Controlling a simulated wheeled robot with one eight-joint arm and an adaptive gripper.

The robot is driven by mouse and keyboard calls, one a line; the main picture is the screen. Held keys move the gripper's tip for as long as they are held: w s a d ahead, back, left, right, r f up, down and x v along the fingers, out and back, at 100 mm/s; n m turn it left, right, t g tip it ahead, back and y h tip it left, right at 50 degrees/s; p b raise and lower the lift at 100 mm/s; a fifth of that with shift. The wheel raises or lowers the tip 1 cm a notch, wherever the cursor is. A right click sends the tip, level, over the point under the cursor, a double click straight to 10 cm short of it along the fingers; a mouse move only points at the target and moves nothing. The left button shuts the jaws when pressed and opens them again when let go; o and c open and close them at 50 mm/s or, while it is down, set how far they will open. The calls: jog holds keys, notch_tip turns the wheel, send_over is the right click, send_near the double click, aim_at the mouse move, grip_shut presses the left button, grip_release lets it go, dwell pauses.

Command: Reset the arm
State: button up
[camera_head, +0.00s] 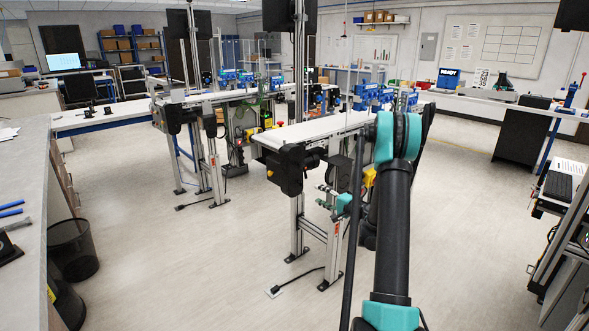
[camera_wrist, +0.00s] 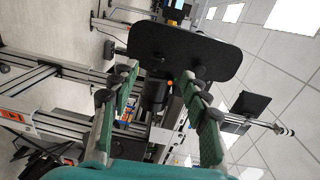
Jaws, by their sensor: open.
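My arm rises at the right of the middle in the head view, with a black link and teal joints, and bends at a raised elbow. My gripper shows in the wrist view (camera_wrist: 160,76) with its two green-padded fingers spread apart. Nothing is between the pads; the space beyond them shows machine parts. In the head view, the small teal and green end of my arm is low beside the near conveyor's legs, partly hidden by my own links. The near conveyor (camera_head: 328,128) has a pale belt and a black end housing.
A second conveyor (camera_head: 232,95) runs behind to the left. A grey counter (camera_head: 25,190) lines the left edge, with waste bins (camera_head: 73,248) beside it. A workstation with a keyboard (camera_head: 565,188) stands at the right. Floor between is mostly open. A dark rounded panel (camera_wrist: 185,50) fills the wrist view's upper middle.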

jog(key=s+a+r+n+g+h, duration=0.25)
jog(key=s+a, duration=0.25)
jog(key=s, duration=0.4)
jog(key=s+a+r+n+g+h, duration=0.1)
jog(key=s+a+n+g, duration=0.25)
jog(key=s, duration=0.65)
jog(key=s+d+f+n+g+h, duration=0.1)
jog(key=s+d+f+n+h, duration=0.1)
jog(key=s, duration=1)
jog(key=s+d+f+n+g+h, duration=0.2)
jog(key=s+d+h, duration=0.2)
jog(key=s, duration=0.9)
jog(key=shift+f+g+h, duration=0.3)
jog(key=shift+f+h, duration=0.1)
jog(key=shift+h, duration=0.05)
jog(key=shift+s, duration=0.1)
